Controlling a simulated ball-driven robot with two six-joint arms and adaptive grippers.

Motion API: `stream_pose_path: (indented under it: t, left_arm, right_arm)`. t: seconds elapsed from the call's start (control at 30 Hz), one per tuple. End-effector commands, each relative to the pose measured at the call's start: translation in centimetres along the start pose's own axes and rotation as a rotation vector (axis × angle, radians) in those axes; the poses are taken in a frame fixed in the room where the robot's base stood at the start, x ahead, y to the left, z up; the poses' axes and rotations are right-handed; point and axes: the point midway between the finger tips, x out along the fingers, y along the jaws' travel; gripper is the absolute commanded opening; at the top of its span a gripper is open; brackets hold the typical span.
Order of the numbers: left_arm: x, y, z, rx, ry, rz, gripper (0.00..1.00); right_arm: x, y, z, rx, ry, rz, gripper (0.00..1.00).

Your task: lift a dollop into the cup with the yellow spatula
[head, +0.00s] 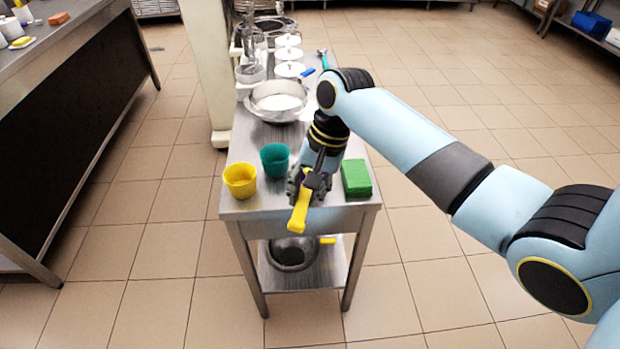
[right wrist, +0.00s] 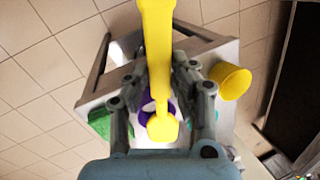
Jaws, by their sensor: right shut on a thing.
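My right gripper (head: 306,184) is shut on the yellow spatula (head: 299,214) above the front end of the steel table. In the right wrist view the spatula (right wrist: 157,45) runs between the fingers of my right gripper (right wrist: 165,82). A yellow cup (head: 240,184) and a teal cup (head: 275,162) stand to the left of the gripper. The yellow cup (right wrist: 232,82) also shows in the right wrist view. A purple-rimmed thing with white inside (right wrist: 144,116) lies behind the spatula, mostly hidden. My left gripper is out of view.
A green block (head: 356,180) lies right of the gripper. A steel bowl with white contents (head: 276,101) stands farther back, before several white lids. Another metal bowl (head: 292,255) sits on the lower shelf. A pillar (head: 205,70) rises at the table's left.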

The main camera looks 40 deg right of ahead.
Motion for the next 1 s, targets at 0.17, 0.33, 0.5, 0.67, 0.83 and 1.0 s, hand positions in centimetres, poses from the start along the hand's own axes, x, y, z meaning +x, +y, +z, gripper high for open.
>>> stream_pose_path:
  t: [0.17,0.33,0.5,0.67,0.83,1.0]
  left_arm:
    - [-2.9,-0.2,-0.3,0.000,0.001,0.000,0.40]
    - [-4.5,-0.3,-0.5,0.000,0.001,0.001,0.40]
    - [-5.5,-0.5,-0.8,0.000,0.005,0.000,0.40]
    - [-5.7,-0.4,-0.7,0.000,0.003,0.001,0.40]
    - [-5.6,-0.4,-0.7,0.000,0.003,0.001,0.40]
    - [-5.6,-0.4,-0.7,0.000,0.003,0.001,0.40]
  right_arm:
    - [-0.6,-1.4,0.2,0.018,-0.006,0.193,0.00]
    - [-1.6,-1.4,0.2,0.025,-0.001,0.262,0.00]
    - [-2.3,-1.6,0.2,0.025,0.000,0.260,0.00]
    - [-2.4,-1.6,0.2,0.025,0.000,0.259,0.00]
    - [-2.4,-1.6,0.2,0.025,0.000,0.258,0.00]
    - [-2.4,-1.6,0.2,0.025,0.001,0.258,0.00]
